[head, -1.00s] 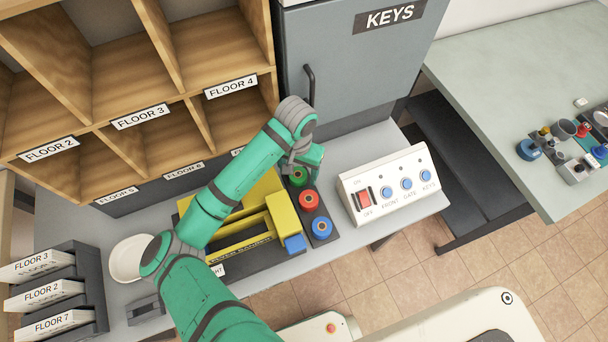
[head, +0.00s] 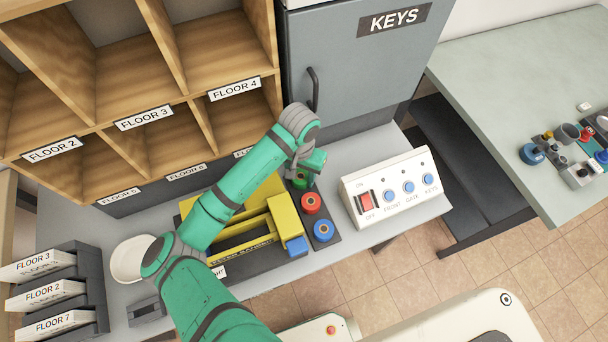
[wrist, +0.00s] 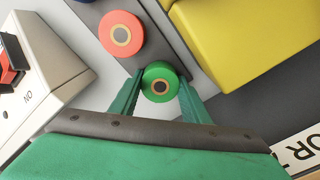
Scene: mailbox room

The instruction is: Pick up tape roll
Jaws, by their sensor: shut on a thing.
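Three tape rolls stand in a row along a dark strip on the grey counter: a green roll (head: 300,180), a red roll (head: 311,203) and a blue roll (head: 323,230). My gripper (wrist: 159,92) is shut on the green roll (wrist: 160,77), with one finger on each side of it in the wrist view. In the head view my arm partly covers the green roll. The red roll (wrist: 121,34) is beside it in the wrist view, apart from the fingers. I cannot tell whether the green roll is raised off the strip.
A yellow machine (head: 287,216) stands left of the rolls, close by. A white button panel (head: 373,210) stands to their right. Behind are the grey KEYS cabinet (head: 365,60) and wooden pigeonholes (head: 70,75). A white bowl (head: 129,258) sits at the left.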

